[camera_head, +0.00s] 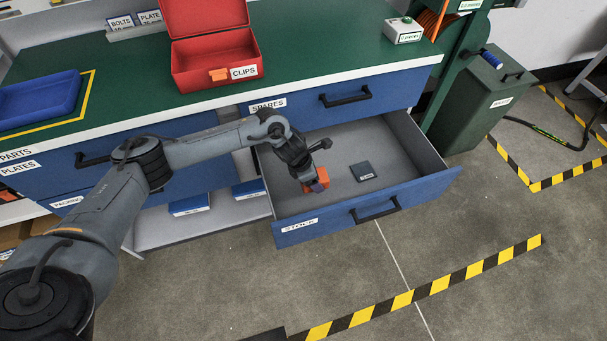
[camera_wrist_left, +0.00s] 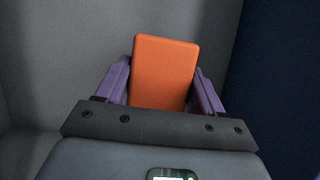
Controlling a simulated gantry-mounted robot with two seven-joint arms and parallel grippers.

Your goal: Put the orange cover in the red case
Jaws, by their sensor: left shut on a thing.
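The orange cover (camera_head: 318,181) is between the fingers of my left gripper (camera_head: 317,186), inside the open STOCK drawer (camera_head: 404,170). In the left wrist view the orange cover (camera_wrist_left: 165,73) stands up between the two purple fingers of the left gripper (camera_wrist_left: 163,92), which is shut on it. Whether the cover touches the drawer floor cannot be told. The red case (camera_head: 217,60) stands on the green worktop with its lid raised, above and left of the gripper. It bears a CLIPS label and an orange latch. My right gripper is not in view.
A flat dark box (camera_head: 362,171) lies in the drawer, right of the gripper. The drawer front and the worktop edge (camera_head: 330,79) lie around the arm. A blue tray (camera_head: 40,101) and a small white box (camera_head: 404,30) are on the worktop.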

